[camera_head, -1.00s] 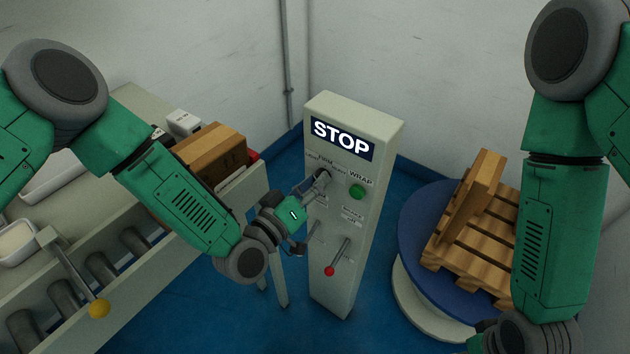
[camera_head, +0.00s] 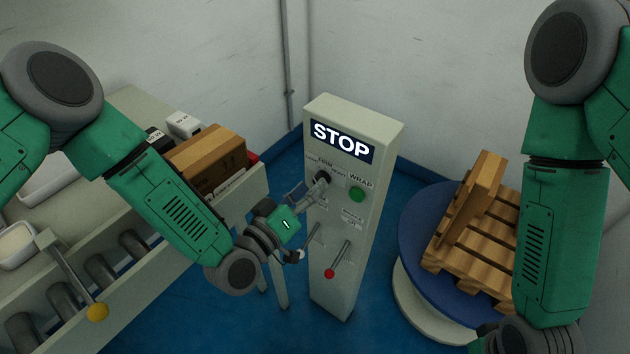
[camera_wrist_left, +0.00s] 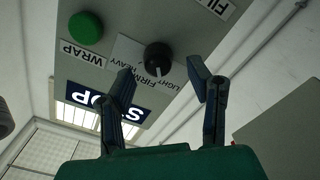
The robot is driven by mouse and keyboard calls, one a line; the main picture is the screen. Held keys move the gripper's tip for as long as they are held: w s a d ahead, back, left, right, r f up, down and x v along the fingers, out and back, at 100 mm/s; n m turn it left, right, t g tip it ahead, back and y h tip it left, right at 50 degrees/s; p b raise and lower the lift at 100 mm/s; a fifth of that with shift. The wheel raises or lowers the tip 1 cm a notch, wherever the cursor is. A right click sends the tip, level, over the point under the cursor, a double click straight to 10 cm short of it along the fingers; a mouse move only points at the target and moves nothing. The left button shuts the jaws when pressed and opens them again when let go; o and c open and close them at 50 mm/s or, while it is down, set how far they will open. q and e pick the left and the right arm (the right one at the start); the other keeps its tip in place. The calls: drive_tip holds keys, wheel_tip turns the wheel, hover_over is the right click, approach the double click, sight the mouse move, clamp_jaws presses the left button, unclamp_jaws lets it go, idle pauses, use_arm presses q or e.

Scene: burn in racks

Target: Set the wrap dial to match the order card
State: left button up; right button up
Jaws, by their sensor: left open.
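The wrap dial is a black round knob (camera_head: 322,178) on the grey control post (camera_head: 355,245), below the STOP display. In the left wrist view, which looks upside down, the dial (camera_wrist_left: 158,58) has a white pointer mark. LIGHT, FIRM and HEAVY are printed around it. The mark points to about the FIRM–LIGHT side; the exact setting is hard to tell. My left gripper (camera_head: 305,190) is open just in front of the dial. Its two fingers (camera_wrist_left: 166,88) are apart and empty, with the dial showing between and beyond them. I cannot make out the order card.
A green WRAP button (camera_head: 357,194) is right of the dial. A red-tipped lever (camera_head: 330,272) sits lower on the post. A cardboard box (camera_head: 208,160) lies on the conveyor at left. A wooden pallet (camera_head: 470,235) stands on the blue turntable (camera_head: 412,222) at right.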

use_arm(q)
drive_tip(key=v, duration=0.9)
drive_tip(key=shift+s+a, duration=0.25)
drive_tip(key=shift+a, duration=0.05)
drive_tip(key=shift+o, duration=0.2)
